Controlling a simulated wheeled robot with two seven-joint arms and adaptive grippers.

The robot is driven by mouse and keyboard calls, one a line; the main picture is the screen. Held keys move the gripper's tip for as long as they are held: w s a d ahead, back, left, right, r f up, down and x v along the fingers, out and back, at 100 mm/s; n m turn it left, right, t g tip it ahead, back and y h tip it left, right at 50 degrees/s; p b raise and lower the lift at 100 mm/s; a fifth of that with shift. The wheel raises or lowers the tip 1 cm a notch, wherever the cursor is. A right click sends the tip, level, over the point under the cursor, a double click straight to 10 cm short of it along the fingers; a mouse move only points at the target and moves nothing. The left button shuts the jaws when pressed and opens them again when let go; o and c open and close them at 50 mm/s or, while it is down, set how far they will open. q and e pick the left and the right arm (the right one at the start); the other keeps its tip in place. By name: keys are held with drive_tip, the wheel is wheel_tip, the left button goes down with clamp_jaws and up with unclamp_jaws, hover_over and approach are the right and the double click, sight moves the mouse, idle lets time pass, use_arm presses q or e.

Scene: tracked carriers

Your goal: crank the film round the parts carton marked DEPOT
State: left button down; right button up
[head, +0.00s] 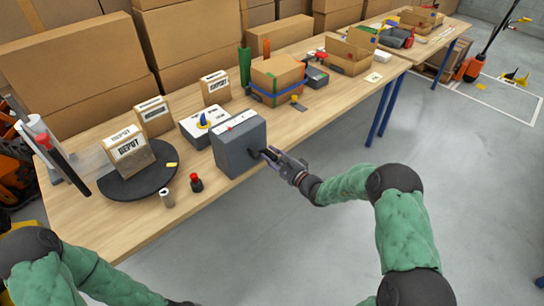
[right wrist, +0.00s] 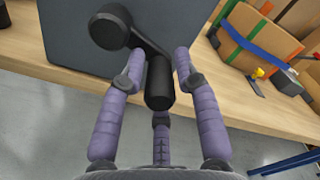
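The parts carton marked DEPOT (head: 128,146) stands on a dark round turntable (head: 150,183) at the left of the bench. Clear film (head: 92,160) stretches to it from a roll on an upright post (head: 58,160). The carton's lower part looks duller, as if under film. A grey crank box (head: 238,146) stands right of the turntable. Its black crank arm and handle (right wrist: 160,82) show in the right wrist view. My right gripper (head: 276,158) has its purple fingers (right wrist: 161,65) closed around that handle. My left arm enters at lower left; its gripper is out of view.
Two similar cartons (head: 152,116) (head: 215,88) stand behind. A blue-banded carton (head: 277,80) is further right. The floor in front is clear.

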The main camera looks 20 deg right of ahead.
drive_tip(key=v, duration=1.2)
